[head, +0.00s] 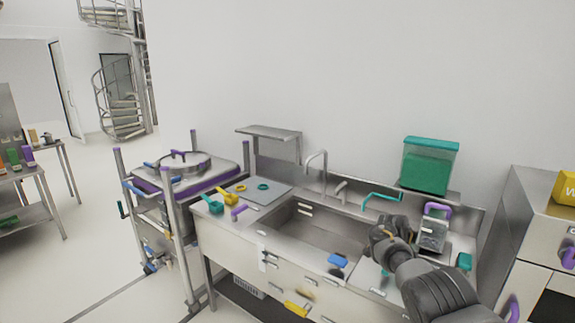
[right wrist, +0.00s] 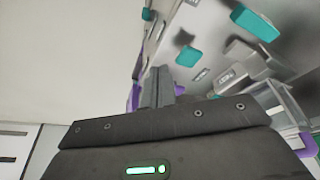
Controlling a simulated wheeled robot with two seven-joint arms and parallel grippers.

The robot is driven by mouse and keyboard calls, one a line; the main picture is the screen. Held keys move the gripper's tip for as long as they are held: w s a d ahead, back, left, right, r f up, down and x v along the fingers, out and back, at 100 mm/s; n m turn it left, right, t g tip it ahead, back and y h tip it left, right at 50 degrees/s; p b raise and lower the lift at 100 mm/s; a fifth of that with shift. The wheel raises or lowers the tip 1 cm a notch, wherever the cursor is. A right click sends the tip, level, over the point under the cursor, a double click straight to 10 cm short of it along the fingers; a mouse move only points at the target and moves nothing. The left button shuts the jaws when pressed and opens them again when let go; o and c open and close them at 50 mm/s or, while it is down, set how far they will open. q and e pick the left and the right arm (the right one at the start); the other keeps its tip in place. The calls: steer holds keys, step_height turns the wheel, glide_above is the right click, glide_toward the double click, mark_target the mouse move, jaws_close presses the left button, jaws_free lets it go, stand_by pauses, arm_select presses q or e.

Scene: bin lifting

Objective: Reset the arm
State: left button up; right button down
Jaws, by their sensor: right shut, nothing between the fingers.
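My right arm comes in from the lower right of the head view, and its gripper (head: 380,232) is over the right part of the steel sink counter. In the right wrist view the two fingers (right wrist: 158,84) are together with nothing between them. A clear container with a purple handle (head: 434,230) is just right of the gripper in the head view. A clear container also shows at the right edge of the wrist view (right wrist: 284,105). My left gripper is not in view.
A teal-lidded bin (head: 430,165) stands on a shelf behind the counter. The sink basin (head: 310,235) is left of my arm, with a tall faucet (head: 317,165) behind it. A wheeled cart (head: 190,180) stands left, a cabinet (head: 535,225) right.

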steer(key=s+f+n+b, duration=0.2)
steer(key=s+f+n, duration=0.2)
steer(key=s+f, duration=0.75)
steer(key=s+f+n+b, duration=0.2)
steer(key=s+f+n, duration=0.15)
steer(key=f, duration=1.45)
steer(key=s+f+n+b, duration=0.2)
steer(key=s+f+n, duration=0.2)
steer(key=s+f, duration=0.75)
steer(key=s+a+f+n+t+y+b, duration=0.1)
steer(key=s+a+f+n+b, duration=0.1)
steer(key=s+f, duration=0.7)
steer(key=s+a+f+n+y+b, duration=0.1)
steer(key=s+a+f+n+b, duration=0.15)
steer(key=s+f, duration=0.7)
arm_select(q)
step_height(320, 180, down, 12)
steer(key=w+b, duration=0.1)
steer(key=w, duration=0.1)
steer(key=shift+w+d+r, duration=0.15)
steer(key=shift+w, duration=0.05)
arm_select(e)
steer(key=s+a+f+n+y, duration=0.1)
steer(key=s+f+n, duration=0.1)
steer(key=s, duration=0.8)
steer(key=s+a+f+n, duration=0.2)
steer(key=s+f, duration=0.1)
steer(key=s, duration=0.8)
steer(key=shift+s+a+y, duration=0.15)
steer(key=shift+y, duration=0.25)
